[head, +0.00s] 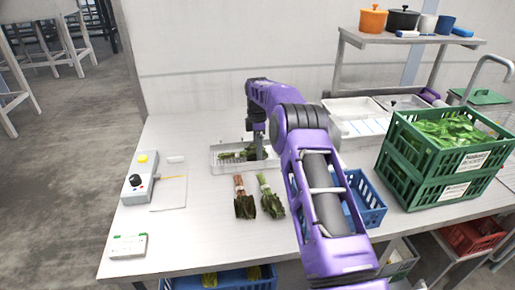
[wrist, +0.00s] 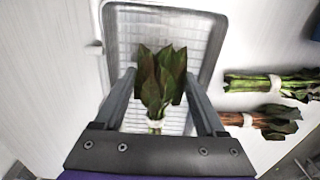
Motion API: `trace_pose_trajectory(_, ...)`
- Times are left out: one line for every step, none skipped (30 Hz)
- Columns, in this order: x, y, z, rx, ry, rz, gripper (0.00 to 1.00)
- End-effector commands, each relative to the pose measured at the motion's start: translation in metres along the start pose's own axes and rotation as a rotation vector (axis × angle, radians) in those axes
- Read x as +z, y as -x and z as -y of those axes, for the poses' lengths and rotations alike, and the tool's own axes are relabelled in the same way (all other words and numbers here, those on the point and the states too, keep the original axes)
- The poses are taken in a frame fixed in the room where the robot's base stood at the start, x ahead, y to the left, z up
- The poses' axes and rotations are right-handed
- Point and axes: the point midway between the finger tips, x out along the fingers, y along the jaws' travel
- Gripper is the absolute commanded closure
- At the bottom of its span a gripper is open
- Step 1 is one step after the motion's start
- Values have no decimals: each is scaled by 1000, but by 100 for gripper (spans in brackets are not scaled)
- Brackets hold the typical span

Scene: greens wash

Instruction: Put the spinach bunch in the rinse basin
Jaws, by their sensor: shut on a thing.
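My gripper (wrist: 160,78) is shut on a leafy bunch (wrist: 158,95), which I take to be the spinach bunch. It has dark green leaves and a white band around pale stems. In the wrist view it lies over the pale ribbed floor of a rectangular basin (wrist: 205,60), likely the rinse basin. In the head view my gripper (head: 258,148) reaches down at this basin (head: 222,168), with green leaves (head: 234,155) showing within its outline. I cannot tell whether the bunch touches the basin floor.
A red-stemmed bunch (head: 243,200) and a green-stemmed bunch (head: 268,196) lie on the table in front of the basin. A blue crate (head: 368,202) and stacked green crates (head: 432,172) stand right. A control box (head: 140,180) is at left. White sink trays (head: 352,108) are behind.

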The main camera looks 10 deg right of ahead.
Motion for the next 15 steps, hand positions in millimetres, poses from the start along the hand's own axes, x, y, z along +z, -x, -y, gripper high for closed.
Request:
trace_pose_trajectory(0, -2, 0, -1, 0, 0, 93)
trace_pose_trajectory(0, -3, 0, -1, 0, 0, 93)
trace_pose_trajectory(0, -2, 0, 0, 0, 0, 20)
trace_pose_trajectory(0, -2, 0, 0, 0, 0, 15)
trace_pose_trajectory(0, -2, 0, 0, 0, 0, 9)
trace_pose_trajectory(0, -2, 0, 0, 0, 0, 2)
trace_pose_trajectory(0, -2, 0, 0, 0, 0, 0)
trace_pose_trajectory(0, -2, 0, 0, 0, 0, 0)
trace_pose_trajectory(0, -2, 0, 0, 0, 0, 0)
trace_pose_trajectory(0, -2, 0, 0, 0, 0, 0)
trace_pose_trajectory(0, -2, 0, 0, 0, 0, 0)
trace_pose_trajectory(0, -2, 0, 0, 0, 0, 0)
trace_pose_trajectory(0, -2, 0, 0, 0, 0, 0)
trace_pose_trajectory(0, -1, 0, 0, 0, 0, 0)
trace_pose_trajectory(0, 1, 0, 0, 0, 0, 0)
